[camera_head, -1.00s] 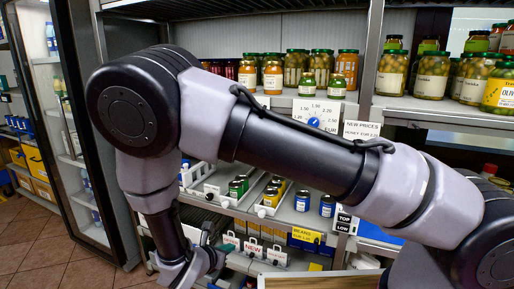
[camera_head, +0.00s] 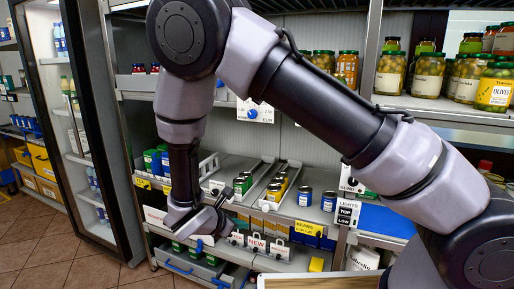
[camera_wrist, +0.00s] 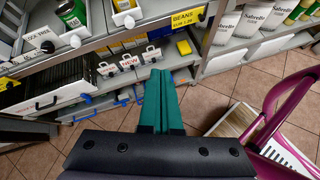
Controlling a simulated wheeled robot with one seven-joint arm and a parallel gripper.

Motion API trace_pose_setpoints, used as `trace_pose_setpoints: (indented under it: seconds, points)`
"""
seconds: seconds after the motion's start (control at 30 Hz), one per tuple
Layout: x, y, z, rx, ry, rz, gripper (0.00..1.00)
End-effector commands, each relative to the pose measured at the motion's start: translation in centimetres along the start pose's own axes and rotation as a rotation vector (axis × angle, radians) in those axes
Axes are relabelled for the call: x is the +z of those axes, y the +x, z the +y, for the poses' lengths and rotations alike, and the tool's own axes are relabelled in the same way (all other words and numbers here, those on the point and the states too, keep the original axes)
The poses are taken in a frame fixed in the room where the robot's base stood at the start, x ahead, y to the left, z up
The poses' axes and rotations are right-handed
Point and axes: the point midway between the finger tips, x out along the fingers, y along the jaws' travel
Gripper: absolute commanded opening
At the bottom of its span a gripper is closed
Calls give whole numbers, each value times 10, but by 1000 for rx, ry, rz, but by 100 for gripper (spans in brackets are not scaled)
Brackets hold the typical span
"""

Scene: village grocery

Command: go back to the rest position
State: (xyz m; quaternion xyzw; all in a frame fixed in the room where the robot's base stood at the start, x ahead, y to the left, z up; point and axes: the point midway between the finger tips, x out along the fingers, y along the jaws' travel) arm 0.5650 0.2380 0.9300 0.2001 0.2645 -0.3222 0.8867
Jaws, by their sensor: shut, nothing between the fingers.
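My gripper shows in the wrist view (camera_wrist: 161,80), where its two green fingers lie together, shut with nothing between them. It points toward the lower shelves and the floor. In the head view my gripper (camera_head: 208,222) hangs at the end of my bent arm, in front of the lower shelf area. It is small and partly dark there. My arm crosses the picture from the lower right up to the top left and hides part of the shelves.
Jars (camera_head: 408,72) stand on the upper shelf. Blue-lidded cans (camera_head: 304,196) stand on the middle shelf. A glass-door cabinet (camera_head: 75,120) is at left. The wrist view shows a yellow beans label (camera_wrist: 188,17), a magenta-framed thing (camera_wrist: 275,110) at right, and tiled floor (camera_wrist: 215,92).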

Motion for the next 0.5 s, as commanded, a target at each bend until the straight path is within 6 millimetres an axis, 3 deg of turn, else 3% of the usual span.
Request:
trace_pose_setpoints:
  seconds: [0.17,0.27,0.5]
  points:
    - [58,-2,-2,-123,240,57,0]
    - [103,-4,-8,-218,435,99,0]
    - [213,-17,-43,-456,960,204,0]
